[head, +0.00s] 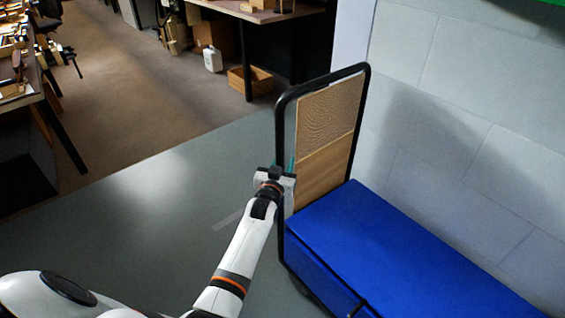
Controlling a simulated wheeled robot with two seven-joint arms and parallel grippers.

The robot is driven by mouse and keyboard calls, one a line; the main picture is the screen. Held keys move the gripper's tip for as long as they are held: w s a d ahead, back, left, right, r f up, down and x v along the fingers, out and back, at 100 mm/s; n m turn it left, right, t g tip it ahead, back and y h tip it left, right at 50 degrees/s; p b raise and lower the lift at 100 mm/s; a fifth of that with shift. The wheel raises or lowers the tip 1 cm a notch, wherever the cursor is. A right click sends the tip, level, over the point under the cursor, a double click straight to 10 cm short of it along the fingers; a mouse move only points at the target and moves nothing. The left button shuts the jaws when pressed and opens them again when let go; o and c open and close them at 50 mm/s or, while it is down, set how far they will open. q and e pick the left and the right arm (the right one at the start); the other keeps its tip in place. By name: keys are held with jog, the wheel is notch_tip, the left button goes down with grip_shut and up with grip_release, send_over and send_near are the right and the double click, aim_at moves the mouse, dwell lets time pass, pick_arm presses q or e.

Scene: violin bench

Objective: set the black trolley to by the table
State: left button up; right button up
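The black trolley (364,115) stands at the right against the pale wall. Its upright handle frame is black around a brown wooden panel (325,140). A long blue box-shaped load (390,240) covers its deck, so the deck is mostly hidden. My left gripper (283,167) is at the left upright of the handle frame, with its teal-edged fingers near the bar. I cannot tell whether the fingers are closed on it. My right gripper is not in view.
A table with a dark top (262,12) stands at the back, with a white jug (212,59) and a wooden crate (250,82) on the floor by it. A cluttered bench (22,65) is at the far left. The grey floor (150,190) between is clear.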

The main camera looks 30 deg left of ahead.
pick_arm(q)
jog(key=shift+s, duration=0.1)
